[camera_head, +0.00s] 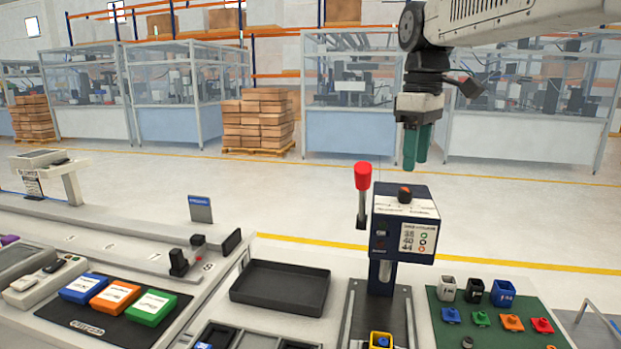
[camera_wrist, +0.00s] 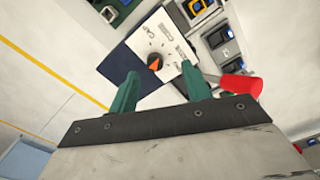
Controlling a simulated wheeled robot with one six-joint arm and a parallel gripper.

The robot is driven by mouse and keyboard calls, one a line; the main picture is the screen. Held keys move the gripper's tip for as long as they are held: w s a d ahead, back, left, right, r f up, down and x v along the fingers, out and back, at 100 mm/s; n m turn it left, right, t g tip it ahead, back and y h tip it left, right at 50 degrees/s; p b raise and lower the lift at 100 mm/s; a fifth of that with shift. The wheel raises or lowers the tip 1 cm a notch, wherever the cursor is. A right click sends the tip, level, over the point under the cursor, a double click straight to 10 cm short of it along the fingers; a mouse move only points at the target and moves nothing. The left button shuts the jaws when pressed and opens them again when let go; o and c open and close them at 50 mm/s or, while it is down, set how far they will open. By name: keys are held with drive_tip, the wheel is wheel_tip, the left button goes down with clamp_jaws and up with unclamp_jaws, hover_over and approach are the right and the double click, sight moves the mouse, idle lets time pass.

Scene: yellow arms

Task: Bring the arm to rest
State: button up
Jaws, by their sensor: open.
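My gripper (camera_head: 416,147) hangs from my arm at the upper right of the head view, with its green fingers pointing down. It is above and just behind the dark box with a knob (camera_head: 405,222). In the wrist view the two green fingers (camera_wrist: 159,92) stand apart with nothing between them. Beyond them the box's white top, with an orange-marked knob (camera_wrist: 155,62), shows below. The red-handled lever (camera_head: 363,178) stands at the left of the box in the head view; its red end also shows at the right in the wrist view (camera_wrist: 241,86).
An empty black tray (camera_head: 280,287) lies left of the box. A green mat (camera_head: 470,335) with small cups and coloured pieces lies at right. Blue, orange and green boxes (camera_head: 116,295) lie at left. Caged cells and stacked cartons (camera_head: 258,120) stand far behind; the air around my gripper looks clear.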

drive_tip(key=s+d+f+m, duration=0.1)
drive_tip(key=s+f+m, duration=0.3)
drive_tip(key=s+f, duration=0.4)
drive_tip(key=s+d+f+m+t, duration=0.1)
drive_tip(key=s+f+m, duration=0.4)
drive_tip(key=s, duration=1.5)
wheel_tip(320, 180, down, 5)
drive_tip(key=shift+d+r, duration=0.2)
drive_tip(key=shift+d, duration=0.25)
